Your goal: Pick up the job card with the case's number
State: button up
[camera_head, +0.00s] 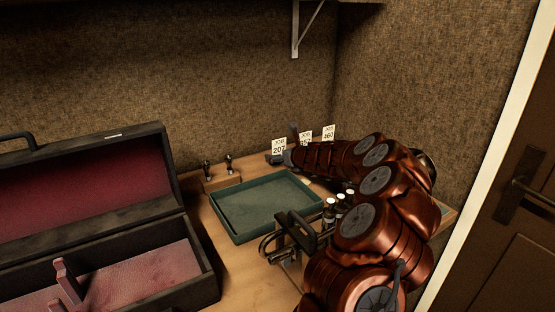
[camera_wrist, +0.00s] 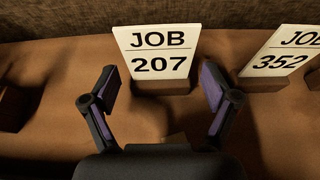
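Three white job cards stand in small wooden blocks at the back of the bench: JOB 207 (camera_head: 279,147), JOB 352 (camera_head: 305,137) and JOB 460 (camera_head: 328,132). In the wrist view the JOB 207 card (camera_wrist: 157,52) stands upright straight ahead, and the JOB 352 card (camera_wrist: 279,50) is at the right, cut by the edge. My gripper (camera_wrist: 158,76) is open and empty. Its fingers are spread to either side, in front of the 207 card. The open case (camera_head: 95,210) is at the left. A small pale label (camera_head: 113,136) on its lid edge is too small to read.
A green tray (camera_head: 222,218) lies mid-bench. Small bottles (camera_head: 341,206) and a dark metal piece (camera_head: 285,235) stand near my arm. A wooden block with small parts (camera_head: 217,177) is behind the tray. Walls close in the back and right; a door (camera_head: 515,200) is at the right.

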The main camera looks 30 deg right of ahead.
jog(key=c, duration=1)
jog(key=shift+o, duration=0.2)
jog(key=shift+r, duration=0.1)
